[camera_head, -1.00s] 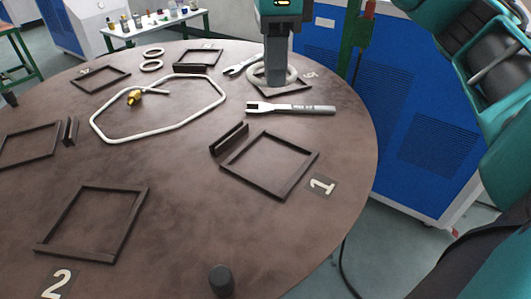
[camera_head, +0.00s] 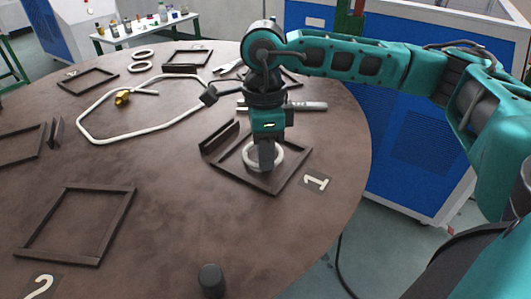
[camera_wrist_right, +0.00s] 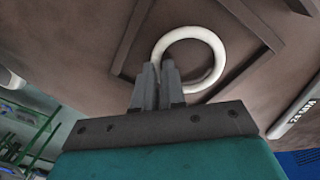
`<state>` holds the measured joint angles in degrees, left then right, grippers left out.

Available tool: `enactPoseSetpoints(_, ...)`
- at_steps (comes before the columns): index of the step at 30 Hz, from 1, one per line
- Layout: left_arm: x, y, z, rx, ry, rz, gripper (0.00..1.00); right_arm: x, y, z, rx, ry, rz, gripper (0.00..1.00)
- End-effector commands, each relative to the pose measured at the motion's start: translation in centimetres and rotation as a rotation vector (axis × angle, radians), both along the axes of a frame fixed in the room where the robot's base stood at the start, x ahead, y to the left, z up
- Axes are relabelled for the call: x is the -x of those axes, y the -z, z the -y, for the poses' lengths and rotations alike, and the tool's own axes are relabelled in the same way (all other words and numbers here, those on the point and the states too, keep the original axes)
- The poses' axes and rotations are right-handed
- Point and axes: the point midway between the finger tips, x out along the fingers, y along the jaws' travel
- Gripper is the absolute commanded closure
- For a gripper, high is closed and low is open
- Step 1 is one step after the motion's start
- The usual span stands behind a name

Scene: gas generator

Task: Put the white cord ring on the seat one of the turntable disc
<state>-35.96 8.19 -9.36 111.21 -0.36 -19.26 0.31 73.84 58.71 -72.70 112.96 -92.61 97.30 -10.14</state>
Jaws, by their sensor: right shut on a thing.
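The white cord ring (camera_head: 246,156) is inside the dark square frame of seat one (camera_head: 292,172), next to the label 1 (camera_head: 315,182). My right gripper (camera_head: 266,166) points down into that frame, shut on the ring's near side. In the right wrist view the fingers (camera_wrist_right: 159,70) pinch one side of the ring (camera_wrist_right: 221,61), which lies flat within the frame's bars. I cannot tell whether the ring touches the turntable disc (camera_head: 165,215). My left gripper is not in view.
A wrench (camera_head: 307,106) lies behind seat one. A white hose loop (camera_head: 150,134) with a brass fitting (camera_head: 122,98) lies left of it. Two smaller rings (camera_head: 139,66) are at the back. A dark knob (camera_head: 211,280) stands near the front edge. Seat two's frame (camera_head: 60,254) is empty.

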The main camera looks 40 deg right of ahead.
Motion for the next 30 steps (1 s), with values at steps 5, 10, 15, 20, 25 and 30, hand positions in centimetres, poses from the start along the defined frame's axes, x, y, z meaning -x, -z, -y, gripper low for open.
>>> enactPoseSetpoints(5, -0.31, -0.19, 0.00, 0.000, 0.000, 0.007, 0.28, -0.01, 0.37, 0.02, 0.000, 0.000, 0.001, 1.00)
enactPoseSetpoints(10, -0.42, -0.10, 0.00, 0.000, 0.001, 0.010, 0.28, -0.01, 0.51, 0.02, 0.000, 0.000, 0.000, 1.00)
enactPoseSetpoints(15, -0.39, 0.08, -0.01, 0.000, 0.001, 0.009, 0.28, -0.01, 0.63, 0.01, 0.000, 0.000, 0.000, 0.82)
enactPoseSetpoints(20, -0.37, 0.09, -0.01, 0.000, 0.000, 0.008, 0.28, -0.01, 0.62, 0.01, 0.000, 0.000, 0.000, 0.67)
enactPoseSetpoints(25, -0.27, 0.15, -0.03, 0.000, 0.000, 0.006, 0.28, -0.01, 0.62, 0.00, 0.000, 0.000, 0.000, 0.62)
enactPoseSetpoints(30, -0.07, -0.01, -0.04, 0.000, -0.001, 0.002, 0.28, -0.02, 0.33, 0.00, 0.000, 0.000, 0.001, 0.62)
